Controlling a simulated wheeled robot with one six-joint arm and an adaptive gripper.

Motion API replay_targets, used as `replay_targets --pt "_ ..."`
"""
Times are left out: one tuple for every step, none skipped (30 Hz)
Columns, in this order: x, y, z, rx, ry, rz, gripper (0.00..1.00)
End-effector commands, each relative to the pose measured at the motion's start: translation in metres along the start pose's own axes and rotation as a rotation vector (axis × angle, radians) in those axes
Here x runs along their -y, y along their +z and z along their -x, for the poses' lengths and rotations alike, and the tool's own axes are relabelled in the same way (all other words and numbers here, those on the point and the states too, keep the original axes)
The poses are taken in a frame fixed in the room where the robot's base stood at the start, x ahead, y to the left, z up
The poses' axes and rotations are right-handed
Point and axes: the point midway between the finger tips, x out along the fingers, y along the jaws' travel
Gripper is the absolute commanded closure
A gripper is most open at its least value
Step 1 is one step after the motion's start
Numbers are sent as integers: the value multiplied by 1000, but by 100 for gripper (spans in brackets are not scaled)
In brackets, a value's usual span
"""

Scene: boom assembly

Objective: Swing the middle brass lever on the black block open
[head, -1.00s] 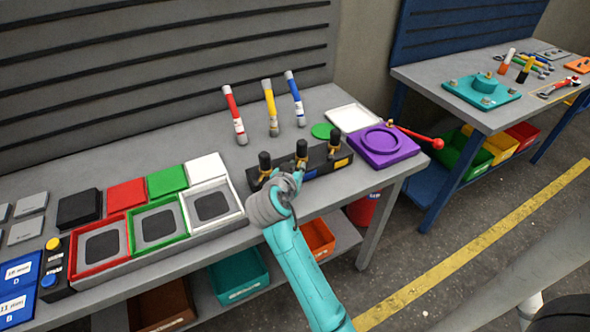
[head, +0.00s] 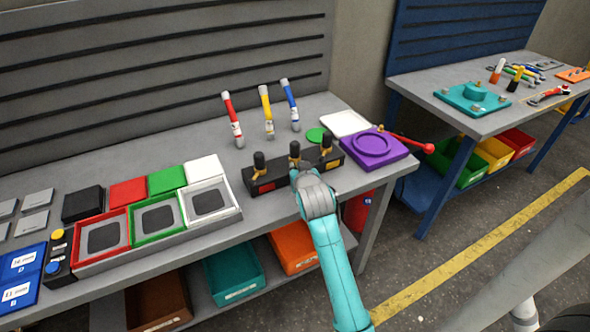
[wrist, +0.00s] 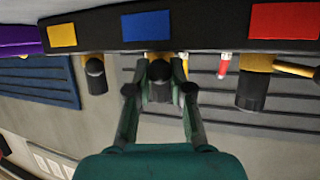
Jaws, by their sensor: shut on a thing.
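The black block (head: 282,180) lies near the front edge of the grey bench and carries three brass levers with black grips. The middle lever (head: 294,151) stands with its grip up, between the left lever (head: 260,161) and the right lever (head: 326,144). In the wrist view the block (wrist: 200,28) runs across the top, and the middle lever's black grip (wrist: 159,88) is between my fingers, by the blue label (wrist: 147,26). My gripper (wrist: 159,78) is shut on this lever. In the head view my wrist hides the fingers and the lever's lower part.
A purple plate (head: 374,150) with a ring lies right of the block. Red, yellow and blue markers (head: 268,112) stand behind it. Framed trays (head: 158,221) lie to the left. A second bench (head: 510,105) stands at the right.

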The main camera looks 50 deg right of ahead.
Motion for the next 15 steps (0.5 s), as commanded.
replay_targets --pt "-3 0 0 0 -19 6 100" --pt "-5 0 0 -1 -32 11 100" --pt "-6 0 0 -1 -51 19 100" --pt "-7 0 0 -1 -64 25 100" --pt "-8 0 0 -1 -78 31 100" --pt "-9 0 0 -1 -97 39 100" --pt "-10 0 0 -1 -110 44 100" --pt "-11 -1 0 -1 -124 50 100" --pt "-12 -1 -1 -1 -143 58 100" --pt "-13 -1 -1 -1 -157 64 100" --pt "-14 -1 -1 -1 -171 69 100" --pt "-15 -1 -1 -1 -189 77 100" --pt "-16 -1 -2 0 -204 82 100" --pt "-17 -1 -2 0 -217 88 100" --pt "-18 -1 -2 0 -236 96 100"
